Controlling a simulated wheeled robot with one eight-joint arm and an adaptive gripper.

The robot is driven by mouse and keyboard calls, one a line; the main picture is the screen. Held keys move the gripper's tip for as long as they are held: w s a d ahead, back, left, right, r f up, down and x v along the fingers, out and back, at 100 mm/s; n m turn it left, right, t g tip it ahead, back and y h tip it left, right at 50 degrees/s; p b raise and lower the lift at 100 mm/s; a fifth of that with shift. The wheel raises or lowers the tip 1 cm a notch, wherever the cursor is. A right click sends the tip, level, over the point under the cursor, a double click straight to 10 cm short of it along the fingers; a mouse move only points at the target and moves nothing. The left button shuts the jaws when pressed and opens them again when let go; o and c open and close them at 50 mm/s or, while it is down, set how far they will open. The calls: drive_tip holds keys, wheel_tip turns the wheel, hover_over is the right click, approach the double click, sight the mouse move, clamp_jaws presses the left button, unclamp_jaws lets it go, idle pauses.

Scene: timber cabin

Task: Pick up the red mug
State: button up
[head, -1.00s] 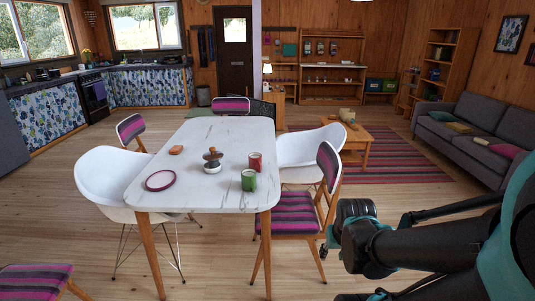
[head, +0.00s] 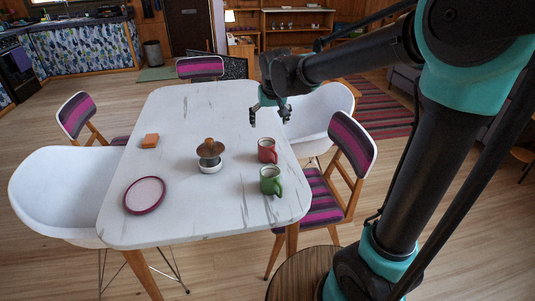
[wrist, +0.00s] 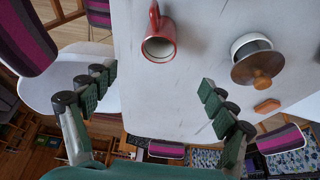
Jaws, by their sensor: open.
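The red mug (head: 267,150) stands upright on the white marbled table (head: 180,115), near its right edge, just behind a green mug (head: 271,180). In the wrist view the red mug (wrist: 160,45) shows from above at top centre, its handle toward the top of the picture. My gripper (head: 269,115) is open and empty, above the table's right side and beyond the red mug in the head view. In the wrist view the spread fingers of my gripper (wrist: 150,95) are below the mug in the picture, apart from it.
A pot with a wooden knob (head: 209,150) stands left of the mugs. A pink-rimmed plate (head: 145,195) and an orange block (head: 150,140) lie farther left. A white chair (head: 320,115) and a striped chair (head: 350,145) stand close to the right edge. The far tabletop is clear.

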approach(267, 144)
drive_tip(key=f, duration=0.6)
drive_tip(key=shift+a+f, duration=0.25)
drive_tip(key=shift+a, duration=0.15)
drive_tip(key=c, duration=1.4)
